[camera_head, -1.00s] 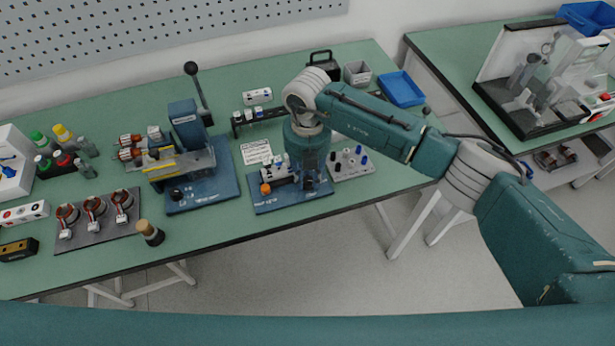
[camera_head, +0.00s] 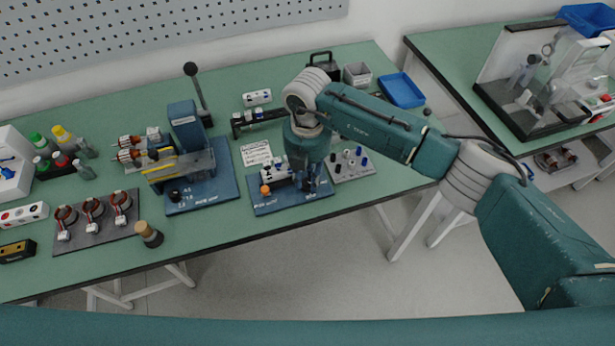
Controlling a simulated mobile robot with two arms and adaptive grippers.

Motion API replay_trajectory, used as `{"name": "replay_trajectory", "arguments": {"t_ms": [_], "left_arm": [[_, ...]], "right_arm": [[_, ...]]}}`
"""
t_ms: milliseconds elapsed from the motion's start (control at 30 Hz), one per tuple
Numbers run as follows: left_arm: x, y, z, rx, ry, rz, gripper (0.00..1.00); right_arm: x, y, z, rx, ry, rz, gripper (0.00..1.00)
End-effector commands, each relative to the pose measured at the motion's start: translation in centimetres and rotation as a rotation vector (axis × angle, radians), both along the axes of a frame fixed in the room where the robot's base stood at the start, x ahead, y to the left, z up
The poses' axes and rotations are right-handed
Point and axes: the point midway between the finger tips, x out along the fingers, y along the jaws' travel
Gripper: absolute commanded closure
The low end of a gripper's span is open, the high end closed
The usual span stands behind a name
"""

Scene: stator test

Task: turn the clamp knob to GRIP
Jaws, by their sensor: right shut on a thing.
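The blue test fixture (camera_head: 265,208) lies near the front edge of the green bench, with an orange knob (camera_head: 265,190) at its left end and pale blocks behind. My right gripper (camera_head: 310,186) points down over the right end of this fixture. It is shut on a small part there, which looks to be the clamp knob; the fingers and wrist hide most of it. The knob's pointer and the GRIP mark cannot be read. My left gripper is not in view.
A lever press on a blue base (camera_head: 212,196) stands to the left. A grey tray of pegs (camera_head: 344,173) lies close to the right of my gripper. A printed card (camera_head: 257,152) and a small rack (camera_head: 262,117) are behind. The bench front between them is clear.

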Motion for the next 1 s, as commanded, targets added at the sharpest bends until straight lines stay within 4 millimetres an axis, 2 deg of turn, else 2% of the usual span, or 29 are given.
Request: {"name": "replay_trajectory", "arguments": {"t_ms": [133, 167, 200, 567, 667, 1000], "left_arm": [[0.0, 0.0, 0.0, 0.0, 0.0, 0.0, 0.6], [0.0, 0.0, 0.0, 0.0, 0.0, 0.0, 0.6], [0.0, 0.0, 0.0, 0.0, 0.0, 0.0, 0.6], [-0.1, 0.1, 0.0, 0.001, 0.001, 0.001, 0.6], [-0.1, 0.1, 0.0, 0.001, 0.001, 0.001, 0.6], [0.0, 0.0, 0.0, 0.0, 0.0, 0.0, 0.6]], "right_arm": [[0.0, 0.1, 0.1, 0.001, -0.001, 0.001, 1.0], [0.0, 0.1, 0.1, 0.001, -0.001, 0.002, 0.75], [0.0, 0.1, 0.1, 0.001, -0.001, 0.002, 0.69], [0.1, 0.0, 0.5, 0.001, -0.003, 0.002, 0.69], [0.1, 0.0, 1.7, 0.001, -0.004, 0.002, 0.69], [0.1, 0.1, 8.8, 0.002, -0.005, 0.003, 0.69]]}}
